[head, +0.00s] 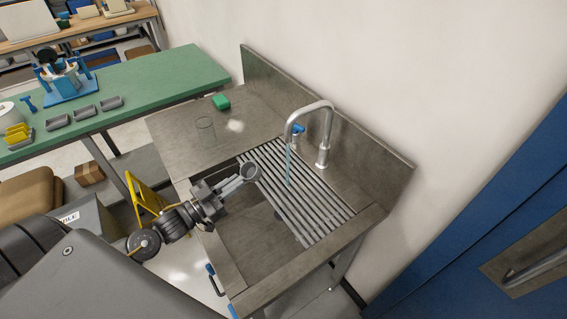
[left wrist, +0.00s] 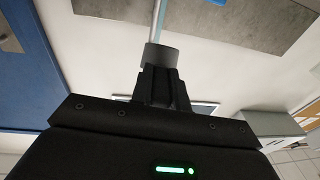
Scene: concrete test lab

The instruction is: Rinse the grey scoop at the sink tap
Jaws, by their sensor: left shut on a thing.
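My left gripper (head: 222,189) is shut on the grey scoop (head: 250,172), holding it over the left edge of the slatted drainer. The scoop's round cup points toward the tap (head: 323,140). A pale blue water stream (head: 288,165) falls from the spout onto the slats, to the right of the scoop in the head view. In the left wrist view, the fingers (left wrist: 161,85) close on a grey piece (left wrist: 161,57), and the stream (left wrist: 159,18) lines up beyond it. I cannot tell there whether they touch. My right gripper is not in view.
The steel sink (head: 175,133) has a raised back wall. A green table (head: 165,75) with several small items is left. A blue door (head: 520,215) is right.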

